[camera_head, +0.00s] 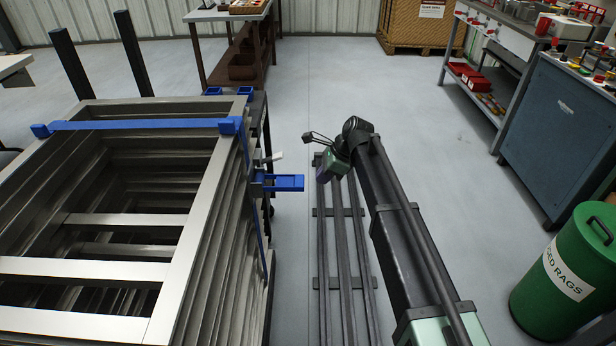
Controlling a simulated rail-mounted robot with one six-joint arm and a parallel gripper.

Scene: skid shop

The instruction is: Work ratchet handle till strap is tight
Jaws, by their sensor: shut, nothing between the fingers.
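A blue strap (146,124) runs across the top of a stack of grey metal frames (190,226), over blue corner pieces, and down the right side. The blue ratchet handle (285,183) sticks out to the right from that side, apart from the stack face. A small pale grey piece (270,158) shows just above it; I cannot tell what it is. My gripper (308,136), small and dark at the end of my arm, is shut and empty. It appears above and right of the handle, not touching it. The ratchet's inner workings are too small to make out.
Dark floor rails (338,250) run beside the stack. Dark upright posts (132,52) stand at its far left. A green rag bin (566,270) and a blue cabinet (560,135) stand at right. A workbench (226,14) is behind. The floor between is clear.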

